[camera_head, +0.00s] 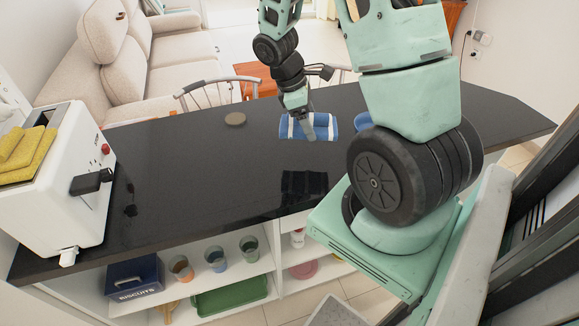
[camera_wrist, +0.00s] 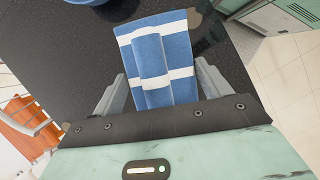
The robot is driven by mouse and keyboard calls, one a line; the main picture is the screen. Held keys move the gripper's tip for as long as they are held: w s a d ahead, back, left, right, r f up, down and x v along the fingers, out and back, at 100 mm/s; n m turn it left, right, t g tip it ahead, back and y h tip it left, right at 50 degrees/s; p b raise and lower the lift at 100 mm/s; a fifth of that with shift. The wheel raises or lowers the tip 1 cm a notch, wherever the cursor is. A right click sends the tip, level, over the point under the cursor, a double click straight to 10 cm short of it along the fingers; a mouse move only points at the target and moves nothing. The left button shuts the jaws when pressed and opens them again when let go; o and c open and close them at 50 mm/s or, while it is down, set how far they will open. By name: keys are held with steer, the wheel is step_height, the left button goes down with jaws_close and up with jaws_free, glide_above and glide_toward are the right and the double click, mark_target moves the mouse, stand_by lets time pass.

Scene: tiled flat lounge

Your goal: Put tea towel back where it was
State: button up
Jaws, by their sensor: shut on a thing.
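The tea towel (camera_head: 327,127) is blue with white stripes and lies on the black countertop near its far edge. In the wrist view the towel (camera_wrist: 178,32) extends from between my fingers, with a raised fold running lengthwise. My gripper (camera_head: 308,130) reaches down onto the towel from the far side. In the wrist view my gripper (camera_wrist: 160,88) has a finger on each side of the fold and is shut on it. The towel's end nearest the palm is hidden by the gripper body.
A blue item (camera_head: 363,120) is partly hidden behind my arm. A white toaster (camera_head: 62,170) stands at the left end. Shelves below hold cups and a biscuits box (camera_head: 134,277). The counter's middle is clear.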

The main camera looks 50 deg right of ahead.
mark_target(312, 158)
step_height(312, 158, down, 10)
steer(key=shift+r, duration=0.15)
stand_by(0.3)
steer(key=o, duration=1)
